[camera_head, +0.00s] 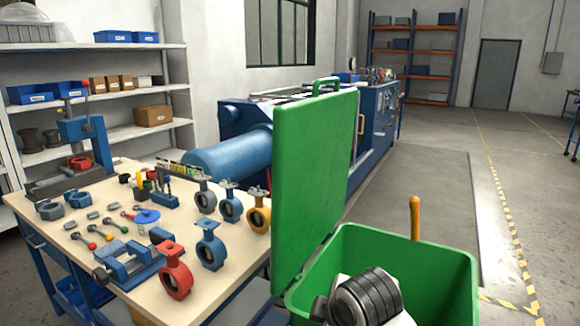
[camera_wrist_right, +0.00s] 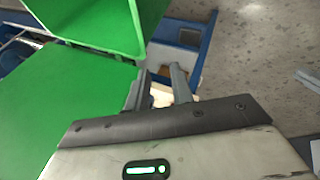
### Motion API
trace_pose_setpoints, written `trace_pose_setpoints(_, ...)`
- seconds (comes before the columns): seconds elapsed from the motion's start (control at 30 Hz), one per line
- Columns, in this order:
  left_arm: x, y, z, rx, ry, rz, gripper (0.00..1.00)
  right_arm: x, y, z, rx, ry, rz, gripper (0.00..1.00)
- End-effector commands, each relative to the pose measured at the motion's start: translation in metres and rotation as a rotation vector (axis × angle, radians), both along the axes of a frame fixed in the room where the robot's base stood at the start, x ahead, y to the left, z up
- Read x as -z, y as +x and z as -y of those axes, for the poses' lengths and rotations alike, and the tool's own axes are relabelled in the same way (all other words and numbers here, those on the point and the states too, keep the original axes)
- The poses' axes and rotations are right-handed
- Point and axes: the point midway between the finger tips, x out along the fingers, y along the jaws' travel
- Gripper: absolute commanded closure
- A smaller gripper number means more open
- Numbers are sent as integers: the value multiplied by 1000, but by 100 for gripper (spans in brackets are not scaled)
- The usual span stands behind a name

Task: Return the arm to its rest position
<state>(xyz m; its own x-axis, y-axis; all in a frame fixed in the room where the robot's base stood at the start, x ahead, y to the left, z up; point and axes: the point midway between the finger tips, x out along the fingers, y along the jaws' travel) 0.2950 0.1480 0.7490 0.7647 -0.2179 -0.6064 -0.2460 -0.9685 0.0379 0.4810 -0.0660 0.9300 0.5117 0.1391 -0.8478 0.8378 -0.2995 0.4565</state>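My right gripper (camera_wrist_right: 160,90) shows in the right wrist view with its two fingers apart and nothing seen between them. Green panels of the bin (camera_wrist_right: 60,105) fill the left side of that view, beside and beyond the fingers. In the head view, a grey and black part of my arm is in front of the open green bin (camera_head: 425,270) at the bottom; no gripper fingers can be made out there. My left gripper is in neither view.
The bin's raised green lid (camera_head: 315,170) stands beside the workbench (camera_head: 225,270). Several butterfly valves stand on the bench, including a red valve (camera_head: 174,275) and a yellow valve (camera_head: 258,213). An orange handle (camera_head: 415,215) rises behind the bin.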

Motion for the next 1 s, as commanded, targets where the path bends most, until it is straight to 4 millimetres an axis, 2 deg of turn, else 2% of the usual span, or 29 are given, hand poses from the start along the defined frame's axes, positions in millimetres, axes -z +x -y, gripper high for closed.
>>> trace_pose_setpoints(0.03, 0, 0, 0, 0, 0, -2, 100, 25, -25, 13, 96, 64, -53, 77)
trace_pose_setpoints(0.1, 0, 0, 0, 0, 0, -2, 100, 50, -55, 31, 236, 142, -109, 77)
trace_pose_setpoints(0.23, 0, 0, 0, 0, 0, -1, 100, 82, -112, 64, 491, 247, -192, 77)
trace_pose_setpoints(0.4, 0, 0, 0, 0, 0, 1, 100, 101, -171, 98, 742, 314, -254, 77)
trace_pose_setpoints(0.7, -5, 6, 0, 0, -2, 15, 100, 105, -250, 141, 1062, 351, -298, 77)
trace_pose_setpoints(0.8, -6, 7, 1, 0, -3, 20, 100, 121, -228, 131, 1014, 413, -236, 77)
trace_pose_setpoints(1.0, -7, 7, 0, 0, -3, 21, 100, 146, -204, 114, 942, 534, -122, 77)
